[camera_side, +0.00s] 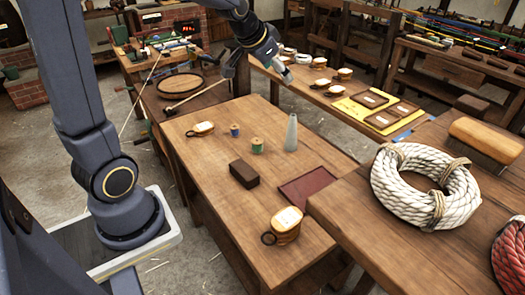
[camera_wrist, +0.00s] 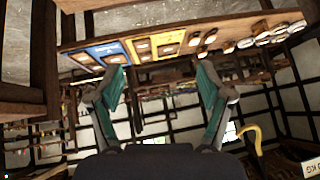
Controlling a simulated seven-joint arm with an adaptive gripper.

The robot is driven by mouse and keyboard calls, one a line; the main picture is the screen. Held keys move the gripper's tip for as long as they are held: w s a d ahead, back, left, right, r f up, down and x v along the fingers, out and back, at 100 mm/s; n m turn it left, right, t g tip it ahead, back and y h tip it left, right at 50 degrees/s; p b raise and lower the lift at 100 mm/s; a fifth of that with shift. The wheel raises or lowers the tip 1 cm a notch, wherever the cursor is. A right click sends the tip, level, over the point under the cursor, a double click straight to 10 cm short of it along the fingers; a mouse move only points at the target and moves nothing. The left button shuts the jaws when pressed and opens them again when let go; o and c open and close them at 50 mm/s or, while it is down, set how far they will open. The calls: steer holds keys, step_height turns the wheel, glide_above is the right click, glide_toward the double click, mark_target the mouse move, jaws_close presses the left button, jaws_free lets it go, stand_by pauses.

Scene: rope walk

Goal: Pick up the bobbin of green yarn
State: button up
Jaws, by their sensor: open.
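The bobbin of green yarn (camera_side: 257,145) stands upright on the wooden table in the side view, between a smaller blue bobbin (camera_side: 234,130) and a grey cone (camera_side: 291,133). My gripper (camera_side: 285,73) is raised beyond the table's far end, well apart from the green bobbin. In the wrist view my gripper (camera_wrist: 161,72) shows two teal-padded fingers spread wide, with nothing between them. The wrist view looks across the room, and the green bobbin is not in it.
A dark brown block (camera_side: 244,173), a dark red mat (camera_side: 304,190) and wooden mugs (camera_side: 283,225) (camera_side: 201,129) are on the same table (camera_side: 205,165). A coil of white rope (camera_side: 425,187) lies on the right bench. The table's front left is bare.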

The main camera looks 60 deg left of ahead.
steer(key=w+a+f+n+g, duration=0.1)
steer(key=w+a+f+n, duration=0.15)
steer(key=a+f, duration=0.7)
steer(key=n+g, duration=0.2)
glide_toward(257, 141)
steer(key=shift+m, duration=0.25)
steer(key=x, duration=0.5)
steer(key=shift+s+a, duration=0.1)
steer(key=shift+a, duration=0.15)
steer(key=x, duration=0.5)
steer(key=shift+d+f, duration=0.15)
steer(key=shift+f, duration=0.2)
steer(key=shift+c, duration=0.2)
steer(key=c, duration=1.2)
steer(key=shift+c, duration=0.2)
